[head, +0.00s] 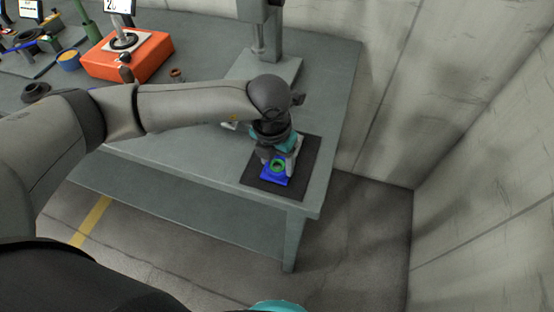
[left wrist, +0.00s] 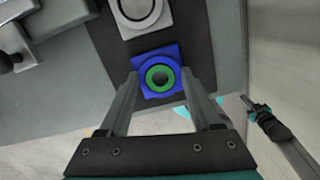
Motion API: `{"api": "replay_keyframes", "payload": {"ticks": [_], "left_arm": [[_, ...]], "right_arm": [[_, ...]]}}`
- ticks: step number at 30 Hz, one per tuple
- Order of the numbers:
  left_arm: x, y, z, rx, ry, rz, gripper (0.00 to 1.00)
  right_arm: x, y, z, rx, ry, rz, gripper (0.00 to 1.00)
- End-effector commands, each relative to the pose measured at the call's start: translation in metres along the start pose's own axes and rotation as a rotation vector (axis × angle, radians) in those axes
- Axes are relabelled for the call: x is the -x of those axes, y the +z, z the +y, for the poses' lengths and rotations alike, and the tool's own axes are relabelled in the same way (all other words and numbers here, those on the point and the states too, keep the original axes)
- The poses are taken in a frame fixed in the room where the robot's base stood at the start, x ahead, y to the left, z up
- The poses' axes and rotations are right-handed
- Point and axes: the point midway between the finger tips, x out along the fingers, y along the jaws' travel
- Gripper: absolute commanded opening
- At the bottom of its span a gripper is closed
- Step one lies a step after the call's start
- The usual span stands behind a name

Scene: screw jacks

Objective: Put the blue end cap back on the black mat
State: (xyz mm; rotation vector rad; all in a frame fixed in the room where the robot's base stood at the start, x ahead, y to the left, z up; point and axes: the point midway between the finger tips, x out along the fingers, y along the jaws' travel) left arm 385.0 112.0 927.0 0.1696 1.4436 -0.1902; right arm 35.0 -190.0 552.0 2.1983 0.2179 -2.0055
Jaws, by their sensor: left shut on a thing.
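The blue end cap (left wrist: 172,55) is a square blue plate with a green ring around its hole. It also shows in the head view (head: 272,181). My left gripper (left wrist: 159,78) is shut on the cap, one finger at each side. In the head view my left gripper (head: 278,166) points down over the black mat (head: 309,160). The mat also shows in the left wrist view (left wrist: 198,45). The cap is over the mat near its front edge; whether it touches the mat I cannot tell.
A light grey square part with a ring (left wrist: 142,14) lies on the mat beside the cap. A grey stand (head: 270,68) is behind the mat. An orange box (head: 150,62) and several small parts are further left. The table (head: 205,155) ends just past the mat.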

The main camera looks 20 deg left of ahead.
Motion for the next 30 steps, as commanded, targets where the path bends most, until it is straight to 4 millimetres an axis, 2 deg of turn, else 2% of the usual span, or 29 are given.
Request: {"api": "replay_keyframes", "payload": {"ticks": [7, 8, 15, 26, 30], "left_arm": [[-0.003, 0.001, 0.0, 0.0, -0.001, -0.003, 0.0], [-0.003, 0.0, 0.0, 0.0, -0.001, -0.001, 0.67], [-0.002, 0.0, -0.001, 0.0, -0.001, 0.0, 0.94], [0.003, 0.001, 0.0, 0.0, -0.001, 0.0, 0.95], [0.025, 0.002, 0.0, -0.002, -0.002, -0.004, 0.95]], "right_arm": [[-0.004, 0.001, -0.002, 0.001, -0.002, -0.001, 0.0], [-0.004, 0.001, -0.002, 0.001, -0.002, -0.001, 0.0], [-0.003, 0.001, -0.004, 0.0, -0.005, -0.001, 0.0], [0.002, 0.0, -0.004, 0.001, -0.005, -0.001, 0.0], [0.003, 0.0, -0.004, 0.0, -0.005, -0.001, 0.0]]}}
